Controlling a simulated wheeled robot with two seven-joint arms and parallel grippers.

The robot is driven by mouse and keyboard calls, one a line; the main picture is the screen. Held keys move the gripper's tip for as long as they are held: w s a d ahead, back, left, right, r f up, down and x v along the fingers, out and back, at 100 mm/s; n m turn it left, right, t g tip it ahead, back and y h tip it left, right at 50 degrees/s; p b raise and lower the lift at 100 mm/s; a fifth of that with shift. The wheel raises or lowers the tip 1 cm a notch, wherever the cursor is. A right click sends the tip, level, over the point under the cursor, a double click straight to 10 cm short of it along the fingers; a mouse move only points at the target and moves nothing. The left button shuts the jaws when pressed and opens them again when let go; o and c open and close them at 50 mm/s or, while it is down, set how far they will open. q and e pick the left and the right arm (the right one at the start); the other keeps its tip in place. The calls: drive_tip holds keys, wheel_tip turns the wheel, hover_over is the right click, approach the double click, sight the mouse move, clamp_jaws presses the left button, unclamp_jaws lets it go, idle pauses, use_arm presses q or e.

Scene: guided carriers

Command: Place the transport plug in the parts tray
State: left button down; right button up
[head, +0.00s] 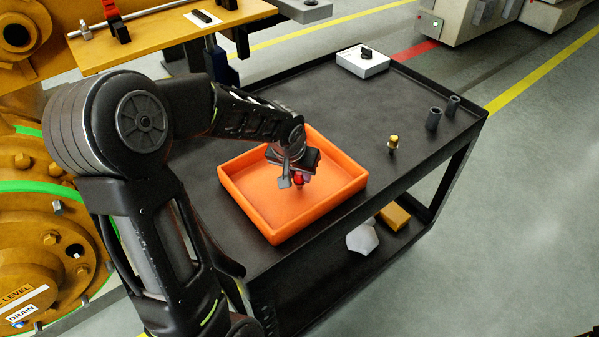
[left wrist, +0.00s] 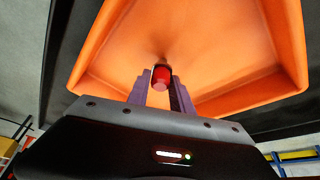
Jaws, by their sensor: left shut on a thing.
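The parts tray is an orange, shallow, open tray (head: 241,210) on the black cart, and it fills much of the left wrist view (left wrist: 225,50). My left gripper (head: 297,182) is over the inside of the tray, pointing down. It is shut on a small red plug (head: 298,179), which shows between the two fingers in the left wrist view (left wrist: 161,76). A dark shadow lies on the tray floor close to the plug. I cannot tell whether the plug touches the floor. My right gripper is not in view.
The black cart top (head: 400,95) also holds a white box with a black knob (head: 362,62), a brass-topped fitting (head: 393,143) and two dark grey cylinders (head: 433,118). A yellow machine (head: 30,230) stands at the left, with a yellow shelf (head: 160,40) behind my arm.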

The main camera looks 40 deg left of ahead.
use_arm(q)
drive_tip(key=shift+f, duration=0.15)
drive_tip(key=c, duration=1.1)
unclamp_jaws()
drive_tip(key=shift+r, duration=0.45)
drive_tip(key=v, duration=1.1)
drive_tip(key=shift+s+r, duration=0.15)
drive_tip(key=shift+r, duration=0.1)
